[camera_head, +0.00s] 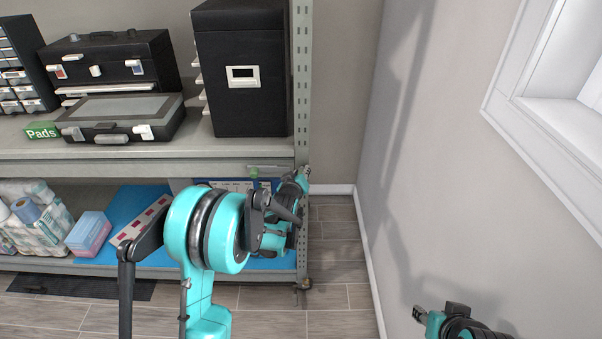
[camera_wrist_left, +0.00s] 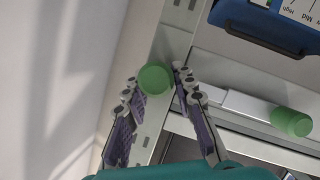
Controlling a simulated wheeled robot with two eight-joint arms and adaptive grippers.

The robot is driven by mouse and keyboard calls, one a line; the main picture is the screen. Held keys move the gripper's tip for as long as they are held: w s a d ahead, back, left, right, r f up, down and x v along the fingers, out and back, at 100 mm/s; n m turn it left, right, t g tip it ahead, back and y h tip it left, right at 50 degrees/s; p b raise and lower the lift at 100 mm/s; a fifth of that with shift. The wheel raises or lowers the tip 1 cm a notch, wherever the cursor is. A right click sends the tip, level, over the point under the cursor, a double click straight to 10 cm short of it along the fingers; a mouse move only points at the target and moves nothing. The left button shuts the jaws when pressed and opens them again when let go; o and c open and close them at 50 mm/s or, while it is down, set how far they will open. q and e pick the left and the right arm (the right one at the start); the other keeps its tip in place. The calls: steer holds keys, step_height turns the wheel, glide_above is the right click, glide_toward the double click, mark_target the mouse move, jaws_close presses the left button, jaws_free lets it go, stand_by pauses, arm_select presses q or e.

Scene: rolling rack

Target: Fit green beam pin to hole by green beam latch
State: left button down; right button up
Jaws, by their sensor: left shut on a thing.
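The green beam pin (camera_wrist_left: 155,79) shows as a round green head between the fingertips of my left gripper (camera_wrist_left: 158,86). It lies in front of the slotted metal upright; its shaft is hidden, so I cannot tell whether it is in a hole. In the head view my left gripper (camera_head: 304,175) is at the rack's right front upright, just below the upper shelf. The green beam latch (camera_wrist_left: 291,121) is a green knob on a light bar along the beam, to the right of the pin. It also shows in the head view (camera_head: 254,173). My right gripper (camera_head: 420,313) is far from the rack, at the lower right.
The upper shelf (camera_head: 230,150) holds a tall black box (camera_head: 240,100), a black case (camera_head: 125,118) and a toolbox (camera_head: 115,62). A blue bin (camera_wrist_left: 262,28) is near the upright. The lower shelf holds paper rolls (camera_head: 35,215). Floor between rack and wall is clear.

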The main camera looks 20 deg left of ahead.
arm_select(q)
steer(key=shift+s+d, duration=0.25)
steer(key=shift+s, duration=0.7)
steer(key=shift+s+d, duration=0.25)
steer(key=shift+s, duration=0.65)
steer(key=shift+w, duration=0.1)
steer(key=shift+w+a+b, duration=0.1)
steer(key=shift+w+a, duration=0.1)
steer(key=shift+w, duration=0.5)
steer(key=shift+w+a+b, duration=0.15)
steer(key=shift+w+a, duration=0.05)
steer(key=shift+w, duration=0.5)
steer(key=shift+w+a+b, duration=0.1)
steer(key=shift+w+a, duration=0.1)
steer(key=shift+w, duration=0.5)
steer(key=shift+s, duration=0.1)
steer(key=shift+s+d+b, duration=0.1)
steer(key=shift+s+d, duration=0.1)
steer(key=shift+s, duration=0.5)
steer(key=shift+s+d+b, duration=0.1)
steer(key=shift+s+d, duration=0.15)
steer(key=shift+s, duration=0.45)
steer(key=shift+s+d+b, duration=0.1)
steer(key=shift+s+d, duration=0.1)
steer(key=shift+s, duration=0.5)
steer(key=shift+w, duration=0.2)
